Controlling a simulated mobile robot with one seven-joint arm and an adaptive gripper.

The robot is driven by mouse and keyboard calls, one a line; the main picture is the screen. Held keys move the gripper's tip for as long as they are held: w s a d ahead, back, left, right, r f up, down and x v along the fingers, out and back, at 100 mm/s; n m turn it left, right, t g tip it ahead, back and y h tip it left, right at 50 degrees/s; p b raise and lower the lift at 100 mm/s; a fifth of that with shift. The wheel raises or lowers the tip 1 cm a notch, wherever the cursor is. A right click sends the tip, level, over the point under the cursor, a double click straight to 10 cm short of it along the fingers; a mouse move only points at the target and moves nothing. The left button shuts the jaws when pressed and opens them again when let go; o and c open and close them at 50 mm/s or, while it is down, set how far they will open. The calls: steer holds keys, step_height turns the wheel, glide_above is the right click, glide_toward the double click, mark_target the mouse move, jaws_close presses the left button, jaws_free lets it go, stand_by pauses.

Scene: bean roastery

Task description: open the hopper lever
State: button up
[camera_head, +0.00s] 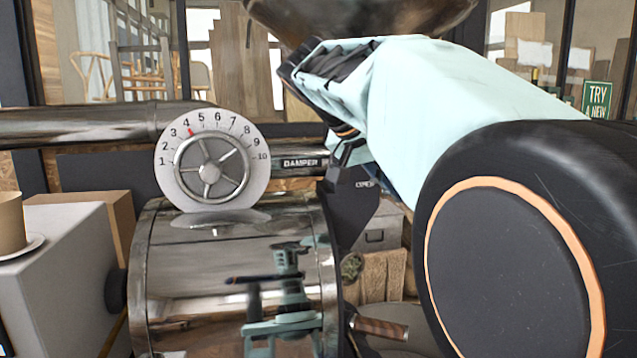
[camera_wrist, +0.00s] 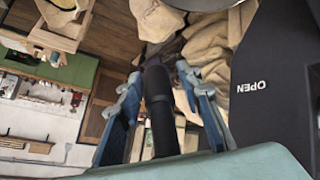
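In the wrist view my gripper (camera_wrist: 160,78) is open, with one blue finger on each side of a black cylindrical handle (camera_wrist: 159,112), which looks like the hopper lever. Narrow gaps show between the handle and both fingers. A dark panel (camera_wrist: 275,55) with the upside-down word OPEN stands to the right of the fingers. In the head view the metal hopper (camera_head: 365,14) is at the top, partly cut off. My arm covers much of the right side there and hides most of the gripper and lever. Part of the dark panel (camera_head: 352,215) shows below the arm.
The round damper dial (camera_head: 211,168) with its wheel sits on the pipe left of my arm. The shiny roaster drum (camera_head: 200,290) lies below it. A wooden handle (camera_head: 380,327) sticks out from the drum front. Burlap sacks (camera_wrist: 207,42) lie beyond the fingers.

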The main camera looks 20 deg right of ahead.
steer(key=shift+o, duration=0.3)
steer(key=shift+r, duration=0.1)
steer(key=v, duration=1.2)
steer(key=shift+w, duration=0.1)
